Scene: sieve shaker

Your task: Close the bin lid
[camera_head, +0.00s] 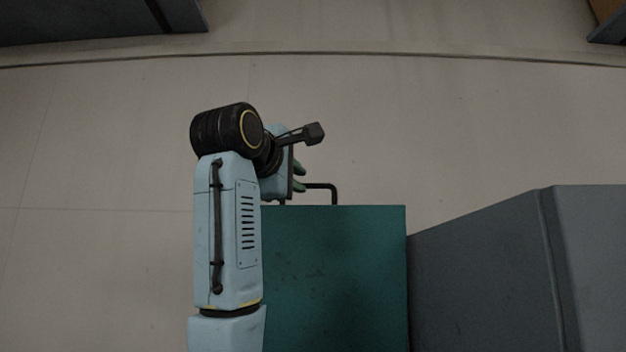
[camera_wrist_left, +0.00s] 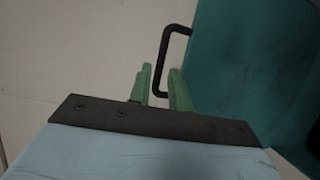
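The bin lid (camera_head: 340,275) is a flat teal panel with a dark bar handle (camera_head: 333,191) at its far edge in the head view. In the left wrist view the teal lid (camera_wrist_left: 240,65) is at the right and the handle (camera_wrist_left: 166,48) stands out from it. My left gripper (camera_head: 299,178) is at the handle's left side. Its green fingers (camera_wrist_left: 162,90) are apart, and the near end of the handle shows between them; I cannot tell if they touch it. My left arm covers the lid's left edge. My right gripper is not in view.
A large grey body (camera_head: 490,265) stands right beside the teal panel. Dark objects show at the far left (camera_head: 90,20) and far right corners. The pale floor (camera_head: 440,130) beyond the lid is clear.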

